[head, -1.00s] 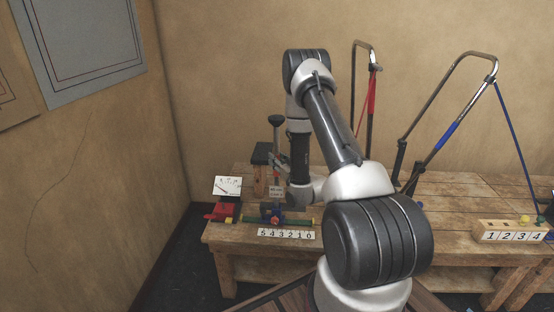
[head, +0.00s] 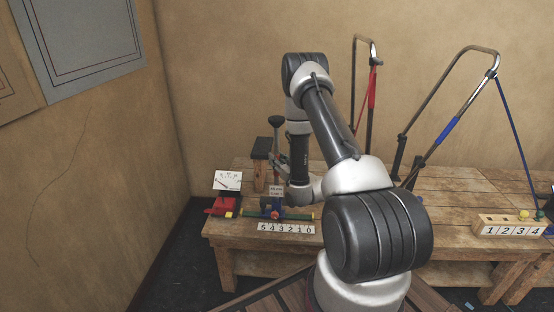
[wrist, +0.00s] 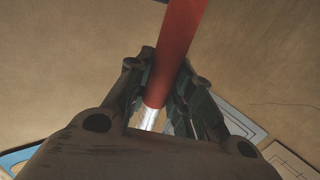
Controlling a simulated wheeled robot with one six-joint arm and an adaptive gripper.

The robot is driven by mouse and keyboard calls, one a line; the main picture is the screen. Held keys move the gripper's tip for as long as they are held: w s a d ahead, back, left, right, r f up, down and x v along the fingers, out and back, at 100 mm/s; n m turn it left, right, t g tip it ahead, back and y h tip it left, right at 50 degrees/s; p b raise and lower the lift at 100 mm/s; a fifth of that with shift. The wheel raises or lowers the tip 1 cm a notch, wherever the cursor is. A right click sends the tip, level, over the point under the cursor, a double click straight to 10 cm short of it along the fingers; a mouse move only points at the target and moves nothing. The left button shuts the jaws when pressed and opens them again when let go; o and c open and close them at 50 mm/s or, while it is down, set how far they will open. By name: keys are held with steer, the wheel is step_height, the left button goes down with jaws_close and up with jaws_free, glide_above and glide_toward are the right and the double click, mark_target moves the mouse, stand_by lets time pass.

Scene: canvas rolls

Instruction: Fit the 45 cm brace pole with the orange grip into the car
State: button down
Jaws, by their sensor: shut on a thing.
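My gripper (wrist: 160,100) is shut on a pole with a red grip (wrist: 178,45) and a bright metal shaft (wrist: 150,118). The grip looks red rather than clearly orange. In the head view my gripper (head: 279,168) is at the left end of the bench, partly hidden by my arm. The upright pole there has a dark round top (head: 275,120). Its lower end is too small to make out. A small blue-and-red carriage (head: 268,209), possibly the car, sits on a green bar just below the gripper. I cannot tell whether the pole touches it.
A black-topped wooden post (head: 260,162) stands close left of the gripper. A red device with a dial card (head: 228,182) stands at the bench's left end. Bent frames with a red strut (head: 371,88) and a blue strut (head: 446,130) rise at right, beside a numbered block (head: 508,229).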

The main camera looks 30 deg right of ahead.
steer(key=shift+f, duration=0.5)
steer(key=c, duration=1.2)
jaws_free()
steer(key=shift+s, duration=0.1)
steer(key=s, duration=0.8)
steer(key=s+d, duration=0.1)
steer(key=s, duration=0.2)
steer(key=shift+s, duration=0.4)
